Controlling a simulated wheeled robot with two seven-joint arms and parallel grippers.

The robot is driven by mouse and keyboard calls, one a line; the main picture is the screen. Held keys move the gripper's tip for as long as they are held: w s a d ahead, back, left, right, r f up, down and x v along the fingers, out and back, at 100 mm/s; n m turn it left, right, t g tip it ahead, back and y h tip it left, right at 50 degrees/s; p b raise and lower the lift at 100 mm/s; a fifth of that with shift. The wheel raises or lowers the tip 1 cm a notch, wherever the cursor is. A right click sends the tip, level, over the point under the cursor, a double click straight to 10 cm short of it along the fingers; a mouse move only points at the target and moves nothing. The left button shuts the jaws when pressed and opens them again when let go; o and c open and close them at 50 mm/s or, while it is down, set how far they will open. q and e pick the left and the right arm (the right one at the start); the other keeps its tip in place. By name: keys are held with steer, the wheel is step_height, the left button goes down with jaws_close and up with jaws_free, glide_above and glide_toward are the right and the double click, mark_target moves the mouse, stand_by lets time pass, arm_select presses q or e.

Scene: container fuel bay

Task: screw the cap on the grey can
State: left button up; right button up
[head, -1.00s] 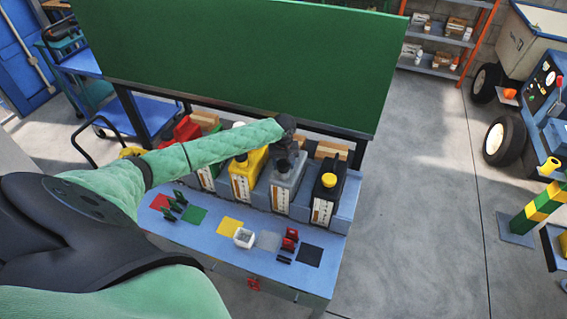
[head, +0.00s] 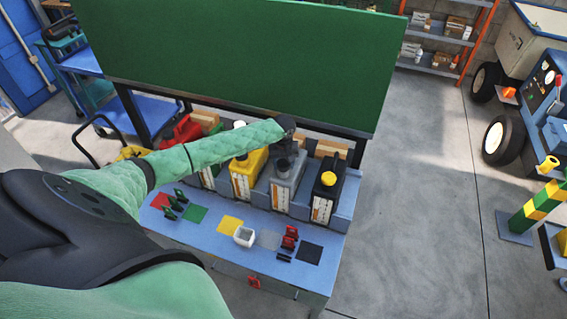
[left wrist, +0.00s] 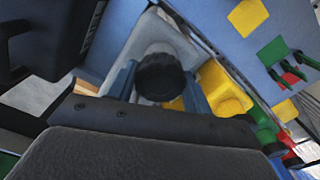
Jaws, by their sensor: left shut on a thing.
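The grey can (head: 287,187) stands in the row of cans on the blue bench, between the yellow can and the black can. My left gripper (head: 285,160) reaches down over its top. In the left wrist view the dark ridged cap (left wrist: 160,77) sits between the two blue-grey fingers of my left gripper (left wrist: 160,88), shut on it. The grey can's pale top (left wrist: 160,33) shows behind the cap. The neck is hidden under the cap, so I cannot tell how the threads sit. My right gripper is out of view.
The black can (head: 326,200) with a yellow cap stands close on the right, the yellow can (head: 243,182) close on the left. A white box (head: 244,237), red clips (head: 290,238) and coloured squares lie in front. A green panel (head: 240,60) rises behind.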

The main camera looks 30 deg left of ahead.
arm_select(q)
steer(key=shift+s+d+f, duration=0.15)
steer(key=shift+s+f, duration=0.15)
steer(key=shift+f, duration=0.25)
steer(key=shift+s+d+f, duration=0.15)
steer(key=shift+s+f, duration=0.1)
steer(key=shift+f, duration=0.3)
steer(key=shift+r, duration=0.15)
steer(key=shift+w+r+p, duration=0.25)
steer(key=shift+r+p, duration=0.5)
steer(key=shift+p, duration=0.4)
steer(key=shift+w+a+r+p, duration=0.15)
steer(key=shift+r+p, duration=0.35)
steer(key=shift+r, duration=0.35)
steer(key=shift+w+a+r, duration=0.15)
steer(key=shift+r, duration=1.3)
steer(key=shift+f, duration=0.1)
steer(key=shift+f, duration=0.8)
